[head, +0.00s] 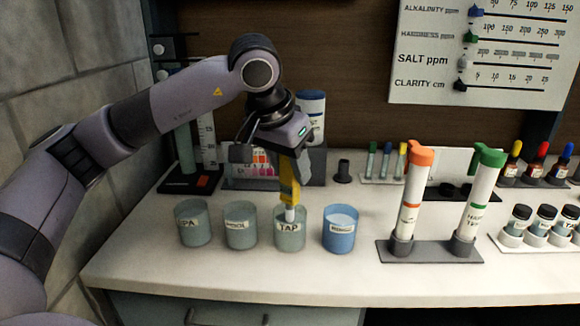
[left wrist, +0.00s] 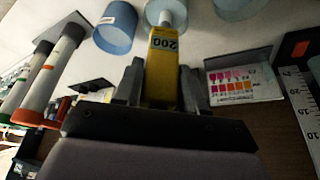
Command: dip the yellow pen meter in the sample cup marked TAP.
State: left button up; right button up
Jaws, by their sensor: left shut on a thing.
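The yellow pen meter (head: 289,183) hangs upright below my left gripper (head: 293,158), which is shut on it. In the left wrist view the meter (left wrist: 163,65) sits between the two fingers of the gripper (left wrist: 160,85). The meter's pale lower tip is at the mouth of the cup marked TAP (head: 289,236) and seems to reach inside its rim; how deep it goes, I cannot tell. That cup stands upright in a row of cups on the counter. My right gripper is not in view.
The SPA cup (head: 193,226) and another grey cup (head: 240,230) stand left of TAP; a blue cup (head: 340,232) stands close on its right. Two tall tubes stand in a grey rack (head: 430,252) further right. A colour-chart box (head: 262,168) is behind. The front counter strip is clear.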

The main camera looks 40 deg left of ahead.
pick_arm(q)
notch_tip(320, 180, up, 2)
jog(key=shift+r+p, duration=0.15)
jog(key=shift+p, duration=0.55)
jog(key=shift+r+p, duration=1.45)
jog(key=shift+r, duration=0.35)
